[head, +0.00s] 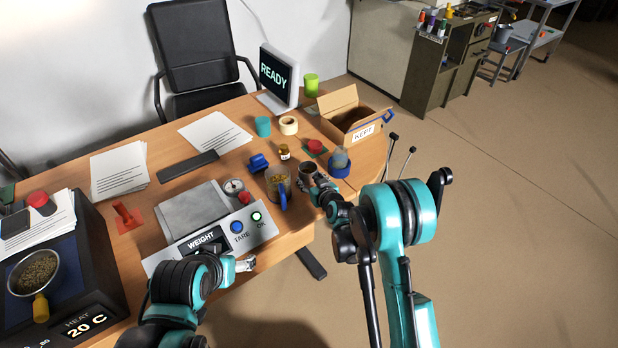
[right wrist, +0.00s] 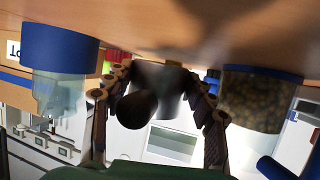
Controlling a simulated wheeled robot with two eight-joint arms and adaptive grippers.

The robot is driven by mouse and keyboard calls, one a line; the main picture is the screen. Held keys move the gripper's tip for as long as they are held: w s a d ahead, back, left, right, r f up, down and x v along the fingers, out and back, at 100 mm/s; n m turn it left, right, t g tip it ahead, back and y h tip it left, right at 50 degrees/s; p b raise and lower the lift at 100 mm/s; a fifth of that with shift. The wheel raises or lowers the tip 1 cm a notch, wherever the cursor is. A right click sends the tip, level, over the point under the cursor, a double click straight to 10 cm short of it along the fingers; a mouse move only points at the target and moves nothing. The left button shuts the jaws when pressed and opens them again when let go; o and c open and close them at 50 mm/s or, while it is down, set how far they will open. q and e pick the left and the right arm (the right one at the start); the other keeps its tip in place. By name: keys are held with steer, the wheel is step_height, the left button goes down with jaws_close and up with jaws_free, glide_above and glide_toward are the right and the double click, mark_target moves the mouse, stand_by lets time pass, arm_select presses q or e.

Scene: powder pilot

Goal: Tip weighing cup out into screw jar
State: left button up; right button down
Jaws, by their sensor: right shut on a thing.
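My right gripper (head: 318,184) is shut on a small grey metal cup (head: 308,169), which I take as the weighing cup. In the right wrist view, the cup (right wrist: 172,88) sits between the fingers (right wrist: 158,100) and shows a dark mouth. I cannot make out its contents. A clear vessel with a blue base (head: 340,160), possibly the screw jar, stands right of the cup, apart from it. It also shows in the right wrist view (right wrist: 58,92). My left gripper (head: 245,264) is low at the table's front edge, its jaws too small to judge.
A clear blue-handled jug (head: 278,180) of brown granules stands close left of the cup. A scale (head: 200,215), a small amber jar (head: 284,152), a red piece (head: 315,146) and an open carton (head: 350,117) are nearby. A heater (head: 75,265) with a pan stands left.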

steer(key=shift+r+p, duration=0.85)
steer(key=shift+r, duration=0.9)
